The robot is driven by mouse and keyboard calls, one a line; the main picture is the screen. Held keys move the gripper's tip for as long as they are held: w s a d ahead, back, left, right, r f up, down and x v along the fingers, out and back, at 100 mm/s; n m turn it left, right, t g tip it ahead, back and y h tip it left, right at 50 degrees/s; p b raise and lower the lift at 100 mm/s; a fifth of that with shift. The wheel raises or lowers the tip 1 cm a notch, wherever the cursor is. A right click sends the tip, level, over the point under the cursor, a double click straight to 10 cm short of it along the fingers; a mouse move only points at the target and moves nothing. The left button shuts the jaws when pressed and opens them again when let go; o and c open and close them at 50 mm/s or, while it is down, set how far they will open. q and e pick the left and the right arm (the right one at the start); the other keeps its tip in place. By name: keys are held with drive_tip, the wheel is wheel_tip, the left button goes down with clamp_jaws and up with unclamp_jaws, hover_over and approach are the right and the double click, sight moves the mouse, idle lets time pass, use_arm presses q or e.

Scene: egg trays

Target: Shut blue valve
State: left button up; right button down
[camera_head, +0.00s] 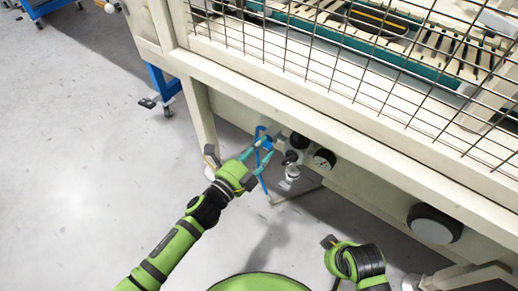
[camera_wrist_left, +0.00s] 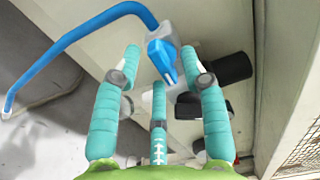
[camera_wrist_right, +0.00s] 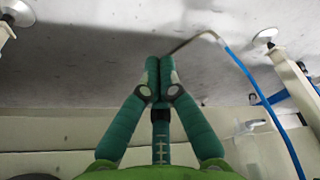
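The blue valve (camera_wrist_left: 162,58) shows in the left wrist view as a blue handle below a blue hose fitting. In the head view it sits at the machine's lower side, largely covered by my left fingers. My left gripper (camera_head: 264,149) is open, with a teal finger on each side of the valve handle and the third finger below it. I cannot tell whether any finger touches the handle. My right gripper (camera_wrist_right: 159,62) has its fingertips together, with nothing visible between them. In the head view the right gripper (camera_head: 330,242) is low, away from the valve.
A blue hose (camera_wrist_left: 70,40) curves away from the valve. The machine's pale frame beam (camera_head: 330,135) runs above. Open grey floor (camera_head: 80,190) lies at the left.

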use_arm(q)
clamp_jaws()
